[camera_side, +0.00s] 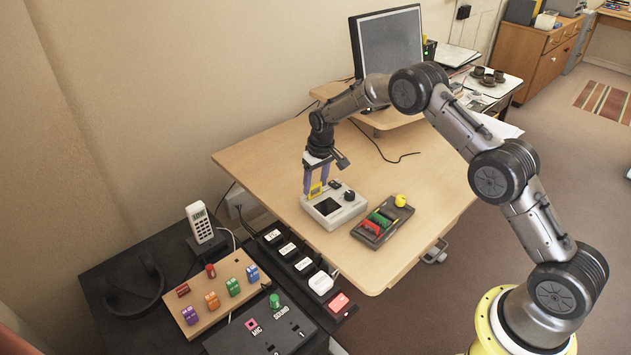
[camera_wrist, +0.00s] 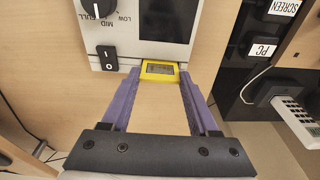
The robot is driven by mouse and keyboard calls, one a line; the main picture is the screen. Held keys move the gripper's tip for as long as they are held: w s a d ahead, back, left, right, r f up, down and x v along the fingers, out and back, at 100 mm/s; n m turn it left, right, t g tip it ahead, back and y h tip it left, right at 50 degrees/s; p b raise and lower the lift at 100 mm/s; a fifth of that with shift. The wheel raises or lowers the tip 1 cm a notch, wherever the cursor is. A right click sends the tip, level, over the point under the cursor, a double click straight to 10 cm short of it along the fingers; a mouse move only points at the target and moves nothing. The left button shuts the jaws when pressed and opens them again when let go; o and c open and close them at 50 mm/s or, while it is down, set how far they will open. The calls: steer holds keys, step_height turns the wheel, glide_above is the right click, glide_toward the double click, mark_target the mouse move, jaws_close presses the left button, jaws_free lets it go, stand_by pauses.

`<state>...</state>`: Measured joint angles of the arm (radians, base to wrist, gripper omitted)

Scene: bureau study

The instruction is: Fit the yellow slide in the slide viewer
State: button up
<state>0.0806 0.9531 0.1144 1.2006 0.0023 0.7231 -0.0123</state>
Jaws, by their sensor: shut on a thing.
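The yellow slide (camera_side: 315,190) is between the purple fingers of my gripper (camera_side: 316,184), which is shut on it. In the wrist view the slide (camera_wrist: 159,71) sits between the fingertips of my gripper (camera_wrist: 160,76), right at the near edge of the slide viewer (camera_wrist: 125,35). In the side view the light grey slide viewer (camera_side: 348,211) stands on the desk with a dark screen and a black knob. The slide is upright at the viewer's back left edge. I cannot tell whether its lower edge is in a slot or just above.
A black switch strip (camera_side: 303,264) runs along the desk's front left edge. A monitor (camera_side: 387,42) stands behind. The desk's (camera_side: 262,160) left part is clear.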

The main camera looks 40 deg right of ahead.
mark_target(315, 185)
steer(key=shift+f, duration=0.9)
steer(key=o, duration=1.3)
steer(key=shift+o, duration=0.2)
steer(key=shift+r, duration=0.1)
steer(key=shift+r, duration=3.45)
